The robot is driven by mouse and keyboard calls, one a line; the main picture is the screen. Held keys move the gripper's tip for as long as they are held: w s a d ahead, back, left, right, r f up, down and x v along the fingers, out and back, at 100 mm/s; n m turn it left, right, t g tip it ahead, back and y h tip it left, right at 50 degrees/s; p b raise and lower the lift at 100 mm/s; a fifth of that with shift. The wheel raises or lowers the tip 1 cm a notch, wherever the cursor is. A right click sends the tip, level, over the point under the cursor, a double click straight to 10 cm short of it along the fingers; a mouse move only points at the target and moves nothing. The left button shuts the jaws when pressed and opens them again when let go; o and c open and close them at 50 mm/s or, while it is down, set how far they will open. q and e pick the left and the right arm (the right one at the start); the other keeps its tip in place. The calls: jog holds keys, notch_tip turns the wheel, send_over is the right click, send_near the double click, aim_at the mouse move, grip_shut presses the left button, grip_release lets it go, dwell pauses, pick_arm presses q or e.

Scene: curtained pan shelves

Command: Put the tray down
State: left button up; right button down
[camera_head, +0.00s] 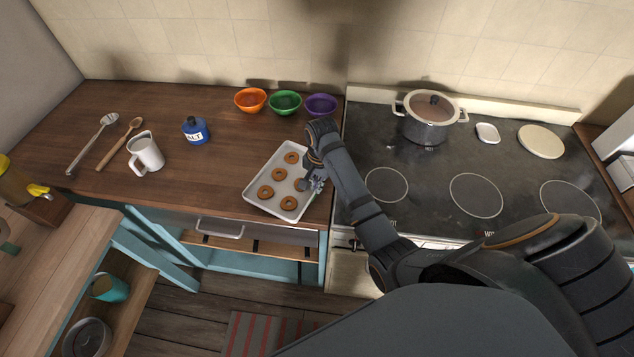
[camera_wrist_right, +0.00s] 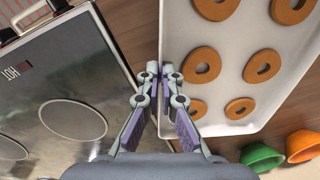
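The tray (camera_head: 262,203) is a pale metal baking tray holding several brown ring-shaped cookies. It is over the wooden counter's front right part, beside the stove; I cannot tell whether it rests flat or is slightly raised. My right gripper (camera_head: 316,184) is at the tray's right edge. In the right wrist view the gripper (camera_wrist_right: 162,73) has its fingertips closed together on the long rim of the tray (camera_wrist_right: 225,55), with the cookies to the right of the fingers. My left gripper is not in view.
Orange (camera_head: 250,100), green (camera_head: 285,102) and purple (camera_head: 320,105) bowls stand behind the tray. A blue salt jar (camera_head: 196,131), white mug (camera_head: 146,154), wooden spoon (camera_head: 119,144) and ladle (camera_head: 92,144) are left. The stove (camera_head: 425,170) with a pot (camera_head: 427,125) is right. Counter between mug and tray is clear.

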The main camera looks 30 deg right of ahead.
jog(key=shift+f, duration=0.25)
jog(key=shift+w+f, duration=0.1)
jog(key=shift+f, duration=0.4)
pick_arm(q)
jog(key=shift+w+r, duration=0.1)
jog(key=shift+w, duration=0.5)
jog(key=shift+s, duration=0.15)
pick_arm(e)
jog(key=shift+f, duration=0.2)
jog(key=c, duration=1.4)
grip_release()
jog(key=shift+c, duration=0.2)
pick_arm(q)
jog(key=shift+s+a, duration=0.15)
